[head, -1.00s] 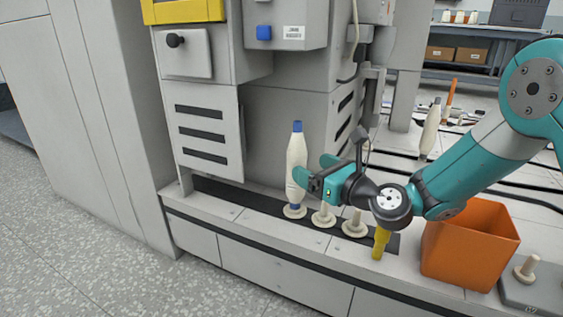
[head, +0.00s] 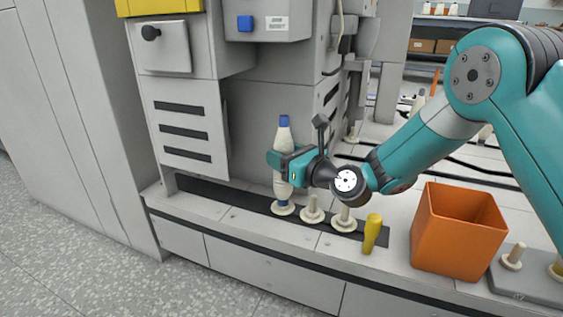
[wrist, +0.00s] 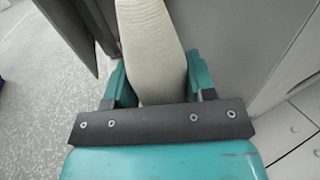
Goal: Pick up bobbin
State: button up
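The bobbin (head: 283,145) is a tall cream cone of yarn with a blue top. It stands upright on the leftmost peg of the machine ledge. My gripper (head: 284,161) is level with the bobbin's middle, with its teal fingers on either side of it. In the wrist view the bobbin (wrist: 152,45) runs up between the two fingers of my gripper (wrist: 160,75) and nearly fills the gap. I cannot tell whether both fingers press on it. The bobbin's part behind the near finger is hidden.
Two empty pegs (head: 312,212) (head: 343,220) stand to the right of the bobbin. A yellow-handled object (head: 372,233) is upright on the ledge. An orange bin (head: 440,247) and a grey tray (head: 525,280) with pegs are further right. The machine housing (head: 255,110) rises close behind.

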jog(key=shift+c, duration=1.2)
